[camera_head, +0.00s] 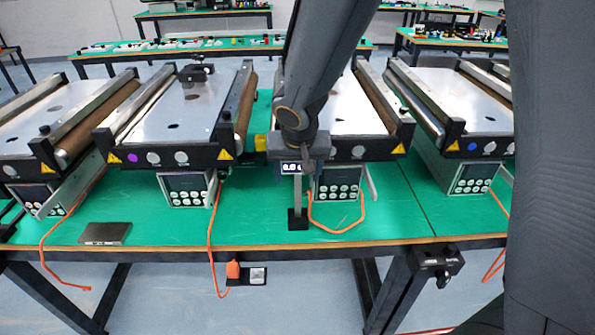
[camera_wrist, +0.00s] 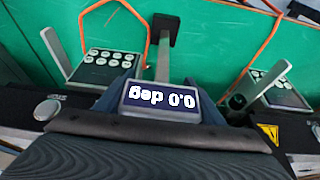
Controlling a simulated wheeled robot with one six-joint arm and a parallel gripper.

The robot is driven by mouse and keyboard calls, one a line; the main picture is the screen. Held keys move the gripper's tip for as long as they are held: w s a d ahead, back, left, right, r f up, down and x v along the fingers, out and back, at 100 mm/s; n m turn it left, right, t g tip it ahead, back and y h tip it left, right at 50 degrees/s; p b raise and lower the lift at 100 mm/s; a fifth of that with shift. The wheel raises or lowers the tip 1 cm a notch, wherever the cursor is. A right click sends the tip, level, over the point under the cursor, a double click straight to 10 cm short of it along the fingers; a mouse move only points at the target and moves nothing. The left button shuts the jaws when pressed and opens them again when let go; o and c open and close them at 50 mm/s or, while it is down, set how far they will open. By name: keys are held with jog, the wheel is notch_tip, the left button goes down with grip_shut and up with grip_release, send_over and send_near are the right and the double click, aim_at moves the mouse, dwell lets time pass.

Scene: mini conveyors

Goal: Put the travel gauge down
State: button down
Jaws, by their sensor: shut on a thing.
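The travel gauge (camera_head: 297,196) has a small dark display, a thin grey stem and a square black foot. My gripper (camera_head: 302,160) is shut on its display end, in front of the conveyors. The gauge hangs upright with its foot low over the green table; I cannot tell whether the foot touches. In the wrist view the gauge's display (camera_wrist: 158,101) reads 0.0 deg, upside down, between the fingers of my gripper (camera_wrist: 160,88). Its stem runs away from me to the black foot over the green surface.
Several mini conveyors (camera_head: 185,108) stand in a row on the green table (camera_head: 170,228), with control boxes below them. Orange cables (camera_head: 338,231) lie near the gauge. A flat grey box (camera_head: 105,233) sits at the front left. The table's front strip between is mostly clear.

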jog(key=shift+w, duration=0.1)
jog(key=shift+c, duration=2.4)
grip_release()
jog(key=v, duration=1.2)
jog(key=shift+s, duration=0.25)
